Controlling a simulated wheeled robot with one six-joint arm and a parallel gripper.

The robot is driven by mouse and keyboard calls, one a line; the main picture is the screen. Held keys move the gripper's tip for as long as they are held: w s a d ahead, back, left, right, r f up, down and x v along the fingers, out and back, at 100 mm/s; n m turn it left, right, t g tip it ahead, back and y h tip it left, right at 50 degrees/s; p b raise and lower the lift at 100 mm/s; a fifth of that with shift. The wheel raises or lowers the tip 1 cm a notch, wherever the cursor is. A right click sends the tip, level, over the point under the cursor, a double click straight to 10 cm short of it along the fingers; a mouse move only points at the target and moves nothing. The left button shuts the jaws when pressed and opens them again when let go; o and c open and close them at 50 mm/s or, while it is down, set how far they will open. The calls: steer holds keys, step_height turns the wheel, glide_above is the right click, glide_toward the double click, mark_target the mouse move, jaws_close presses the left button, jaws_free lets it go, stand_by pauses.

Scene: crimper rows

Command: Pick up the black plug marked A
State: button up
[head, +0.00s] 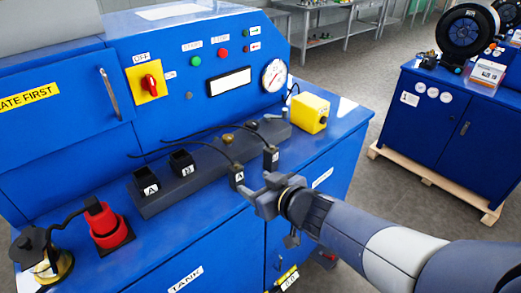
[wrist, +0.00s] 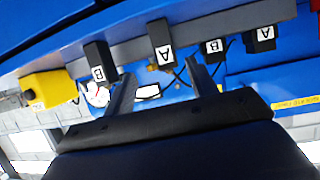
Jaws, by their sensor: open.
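In the wrist view, which is upside down, plug A (wrist: 161,36) appears beyond and between the two spread fingers (wrist: 160,72). I cannot tell whether the fingers touch it. A similar black plug marked B (head: 271,157) stands to the right of plug A; it also shows in the wrist view (wrist: 97,58).
A dark grey strip (head: 215,165) behind the plugs holds black sockets marked A (head: 147,181) and B (head: 182,160). A yellow box (head: 310,112) stands at the back right.

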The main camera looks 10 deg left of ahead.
mark_target(240, 176)
steer(key=b+x, duration=0.1)
steer(key=x, duration=0.4)
steer(key=shift+a+r+b, duration=0.1)
steer(key=shift+a+b, duration=0.25)
steer(key=shift+b, duration=0.05)
steer(key=shift+b+x, duration=0.5)
steer(key=shift+x, duration=2.4)
steer(key=shift+a+r, duration=0.1)
steer(key=shift+c, duration=0.5)
steer(key=c, duration=1)
